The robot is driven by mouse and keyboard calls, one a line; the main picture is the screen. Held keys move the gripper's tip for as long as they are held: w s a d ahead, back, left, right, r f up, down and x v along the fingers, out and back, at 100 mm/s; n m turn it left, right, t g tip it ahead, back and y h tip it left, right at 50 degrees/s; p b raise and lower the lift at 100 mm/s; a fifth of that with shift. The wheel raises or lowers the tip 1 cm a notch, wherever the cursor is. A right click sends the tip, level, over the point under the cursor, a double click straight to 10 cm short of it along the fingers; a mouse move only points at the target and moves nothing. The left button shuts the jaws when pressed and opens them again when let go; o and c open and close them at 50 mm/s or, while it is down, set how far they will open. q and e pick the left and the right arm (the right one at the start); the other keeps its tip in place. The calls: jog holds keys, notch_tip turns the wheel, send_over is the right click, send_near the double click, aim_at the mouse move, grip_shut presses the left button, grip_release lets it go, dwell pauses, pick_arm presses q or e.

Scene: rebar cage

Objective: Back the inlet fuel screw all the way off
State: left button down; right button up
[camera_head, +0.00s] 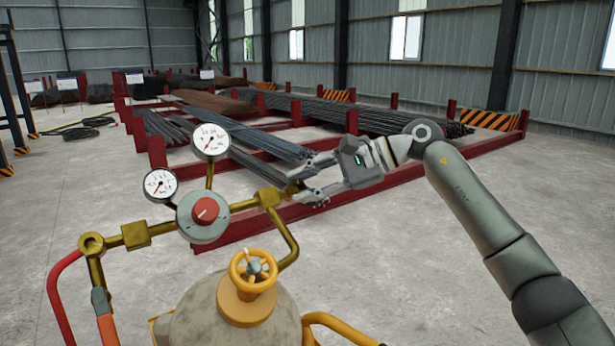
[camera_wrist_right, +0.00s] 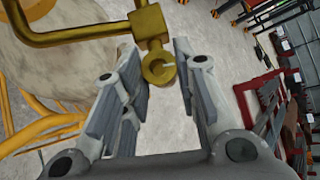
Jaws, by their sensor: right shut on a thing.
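The inlet fuel screw (camera_head: 293,188) is a small brass piece at the right end of the brass pipework, beside a square brass block (camera_head: 268,197). My right gripper (camera_head: 300,184) reaches it from the right, with one finger above and one below, and is shut on it. In the right wrist view, a round brass end (camera_wrist_right: 158,68) lies between the fingertips of my right gripper (camera_wrist_right: 160,70), below a brass block (camera_wrist_right: 148,24). The exact finger contact is hard to see. My left gripper is not in view.
A regulator with a red knob (camera_head: 206,210) and two white gauges (camera_head: 211,141) sits left of the gripper. Below stands a tank (camera_head: 215,315) with a yellow handwheel (camera_head: 253,270). A red hose (camera_head: 58,300) hangs at left. Red racks with rebar (camera_head: 260,140) stand behind. The floor at right is open.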

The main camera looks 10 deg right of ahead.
jog(key=shift+r+n+g+h+p, duration=0.15)
jog(key=shift+n+g+h+p, duration=0.25)
jog(key=shift+n, duration=0.3)
jog(key=o, duration=0.7)
jog(key=shift+w, duration=0.1)
jog(key=shift+o, duration=0.2)
jog(key=v, duration=1.2)
